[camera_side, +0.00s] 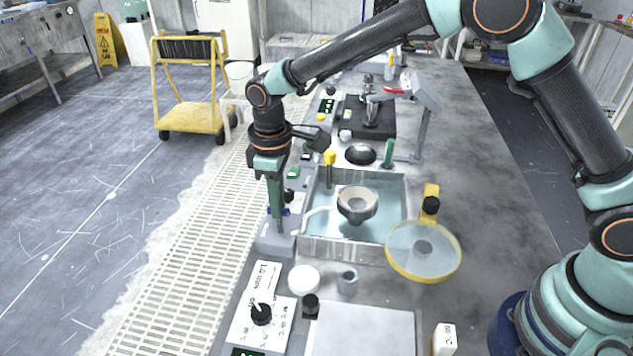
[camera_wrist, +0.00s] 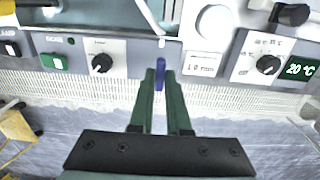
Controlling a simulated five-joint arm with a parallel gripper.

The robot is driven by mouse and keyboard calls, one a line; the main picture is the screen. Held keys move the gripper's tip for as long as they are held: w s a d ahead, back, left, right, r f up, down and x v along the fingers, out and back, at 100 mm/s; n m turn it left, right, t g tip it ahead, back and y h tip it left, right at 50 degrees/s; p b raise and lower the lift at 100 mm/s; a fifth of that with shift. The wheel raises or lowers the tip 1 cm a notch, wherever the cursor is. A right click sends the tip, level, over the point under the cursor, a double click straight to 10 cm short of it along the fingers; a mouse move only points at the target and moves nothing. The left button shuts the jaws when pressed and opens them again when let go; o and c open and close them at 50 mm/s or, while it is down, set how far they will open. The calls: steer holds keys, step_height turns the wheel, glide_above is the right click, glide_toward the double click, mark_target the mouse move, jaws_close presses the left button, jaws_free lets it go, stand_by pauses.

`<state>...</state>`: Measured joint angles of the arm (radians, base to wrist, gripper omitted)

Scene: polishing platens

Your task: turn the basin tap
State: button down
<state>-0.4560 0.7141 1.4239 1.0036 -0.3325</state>
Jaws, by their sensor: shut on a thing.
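The basin (camera_side: 345,253) is a square metal tub holding pale blue water. The tap's blue lever (camera_side: 285,211) is at the basin's left edge, and a pale spout (camera_side: 316,210) reaches over the water. My gripper (camera_side: 277,222) points down at the lever, above a grey block (camera_side: 272,240). In the wrist view the blue lever (camera_wrist: 160,70) stands between my two green fingertips (camera_wrist: 160,82), which are shut on it. The fingers hide part of the lever in the side view. I cannot see whether water runs from the spout.
A round cup-like part (camera_side: 357,204) sits in the basin. A yellow-rimmed clear disc (camera_side: 423,251) stands at its right. A panel with a black knob (camera_side: 261,314) and a white round cap (camera_side: 303,279) are nearer. A yellow cart (camera_side: 188,116) stands on the floor at left.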

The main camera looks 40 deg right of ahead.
stand_by(0.4)
steer(key=c, duration=0.9)
jaws_free()
steer(key=shift+r, duration=0.1)
step_height(320, 180, up, 12)
